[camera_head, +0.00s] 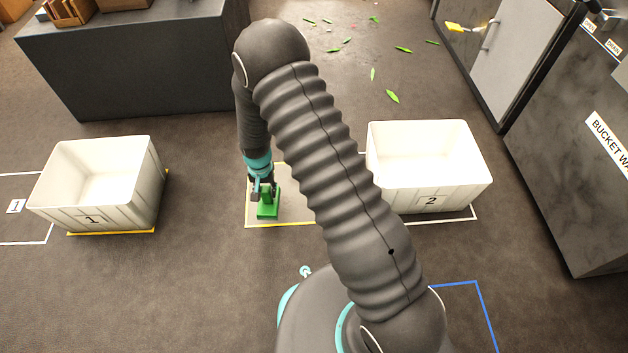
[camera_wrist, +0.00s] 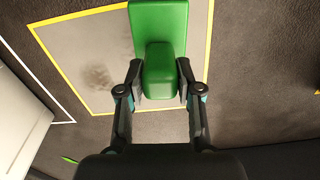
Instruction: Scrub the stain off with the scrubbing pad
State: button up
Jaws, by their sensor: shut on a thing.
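My gripper (camera_wrist: 161,84) is shut on the green handle of the scrubbing pad (camera_wrist: 158,22), which also shows in the head view (camera_head: 268,210). The pad is a green block with a raised grip, held low over or on a pale floor patch edged in yellow; I cannot tell whether it touches. The stain (camera_wrist: 97,76) is a dark smudge on that patch, to the left of the pad in the wrist view. In the head view I cannot make out the stain; my arm covers part of the patch.
White bin 1 (camera_head: 92,214) stands at the left and white bin 2 (camera_head: 430,204) right of my arm. A dark counter (camera_head: 130,60) is at the back left. Green leaves (camera_head: 392,97) lie on the floor beyond. A cabinet marked bucket (camera_head: 580,150) stands at the right.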

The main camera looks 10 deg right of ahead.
jog(key=shift+r+p, duration=0.5)
jog(key=shift+r, duration=0.7)
